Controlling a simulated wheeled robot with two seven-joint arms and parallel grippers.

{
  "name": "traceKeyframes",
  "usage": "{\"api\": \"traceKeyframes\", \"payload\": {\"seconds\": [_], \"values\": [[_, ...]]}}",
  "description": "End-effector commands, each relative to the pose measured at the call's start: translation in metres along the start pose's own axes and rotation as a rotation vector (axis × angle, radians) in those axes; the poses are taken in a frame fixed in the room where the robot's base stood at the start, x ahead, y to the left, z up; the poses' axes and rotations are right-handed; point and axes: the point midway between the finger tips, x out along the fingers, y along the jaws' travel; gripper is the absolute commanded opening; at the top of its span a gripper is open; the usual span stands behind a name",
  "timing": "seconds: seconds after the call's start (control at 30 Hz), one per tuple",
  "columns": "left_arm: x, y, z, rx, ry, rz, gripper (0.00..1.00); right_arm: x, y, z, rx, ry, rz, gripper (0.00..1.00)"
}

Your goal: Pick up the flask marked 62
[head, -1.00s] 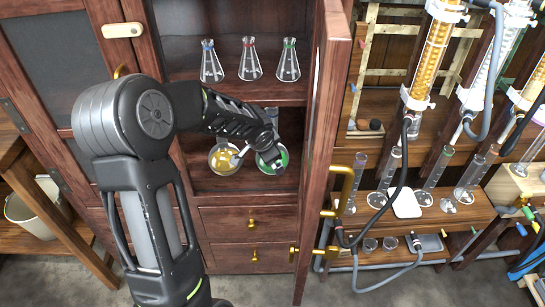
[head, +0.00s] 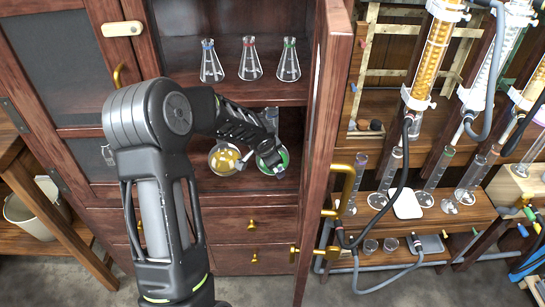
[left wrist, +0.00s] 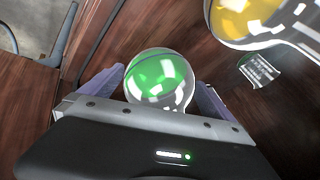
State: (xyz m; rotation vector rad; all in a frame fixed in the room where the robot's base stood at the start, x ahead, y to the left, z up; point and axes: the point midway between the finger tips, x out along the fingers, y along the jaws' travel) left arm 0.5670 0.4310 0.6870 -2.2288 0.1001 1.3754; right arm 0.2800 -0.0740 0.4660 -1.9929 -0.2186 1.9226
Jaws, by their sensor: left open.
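A round flask with green liquid (head: 279,167) stands on the lower cabinet shelf, and it also shows in the left wrist view (left wrist: 158,75). A round flask with yellow liquid (head: 224,160) stands to its left; in the left wrist view it is at the upper right (left wrist: 248,22). I cannot read a 62 on either flask. My left gripper (head: 270,158) is at the green flask, with its open fingers on either side of the round body. Whether they touch the glass cannot be told. My arm partly hides the green flask in the head view. My right gripper is not in view.
Three conical flasks (head: 250,60) stand on the upper shelf. The open cabinet door (head: 322,130) stands close on the right. A rack of glassware (head: 435,195) is beyond it.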

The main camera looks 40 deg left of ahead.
Motion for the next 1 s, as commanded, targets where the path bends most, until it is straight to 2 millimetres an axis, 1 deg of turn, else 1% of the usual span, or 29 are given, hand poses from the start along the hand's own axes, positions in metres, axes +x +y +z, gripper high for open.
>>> {"api": "traceKeyframes", "payload": {"seconds": [0.27, 1.0], "values": [[-0.0002, 0.0001, 0.0, 0.0, 0.0, 0.0, 0.99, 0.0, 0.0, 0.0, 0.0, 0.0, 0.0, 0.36], [-0.0002, 0.0002, -0.0001, 0.0, 0.0, 0.0, 0.39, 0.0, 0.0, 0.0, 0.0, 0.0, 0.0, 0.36]]}}
